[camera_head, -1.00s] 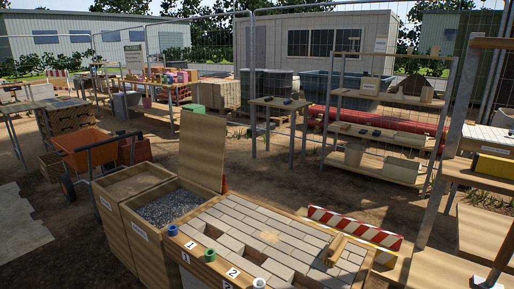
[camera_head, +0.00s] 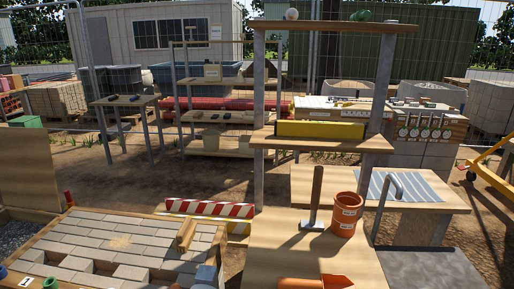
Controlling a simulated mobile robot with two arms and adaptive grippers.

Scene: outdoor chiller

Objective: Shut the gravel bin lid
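The gravel bin is cut off at the left edge of the head view, with grey gravel (camera_head: 14,236) showing in its open top. Its wooden lid (camera_head: 28,172) stands upright at the back of the bin, open. The bin's front and left side are out of the picture. Neither of my grippers is in view.
A paving table (camera_head: 130,243) with pale blocks stands right of the bin. A red-white barrier (camera_head: 210,208) lies behind the paving table.

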